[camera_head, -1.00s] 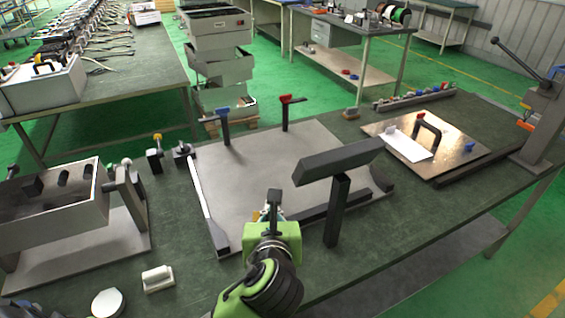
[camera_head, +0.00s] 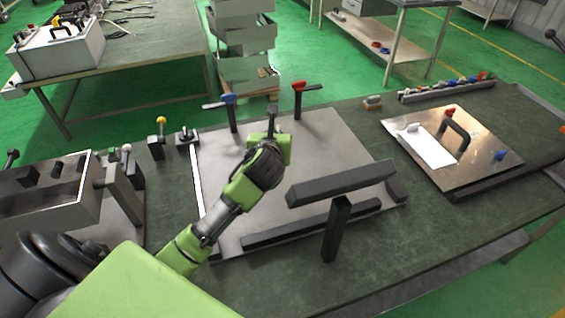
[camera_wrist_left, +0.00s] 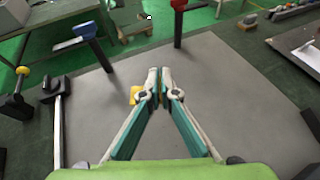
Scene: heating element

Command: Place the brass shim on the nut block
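My left gripper (camera_head: 272,108) is over the far part of the grey plate (camera_head: 325,150), pointing away from me. In the left wrist view its two fingers (camera_wrist_left: 160,75) are nearly together at the tips, and a thin brass-coloured sliver, which looks like the brass shim (camera_wrist_left: 160,88), shows between them. A small yellow piece (camera_wrist_left: 135,95) shows just left of the fingers, partly hidden; I cannot tell whether it is part of the shim or lies below. I cannot make out the nut block for certain. My right gripper is in no view.
A blue-handled clamp (camera_head: 229,110) and a red-handled clamp (camera_head: 298,95) stand at the plate's far edge. A dark bar (camera_head: 340,182) on a post stands at the right front. A metal panel with a black handle (camera_head: 455,137) lies farther right. A grey box fixture (camera_head: 45,205) is at left.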

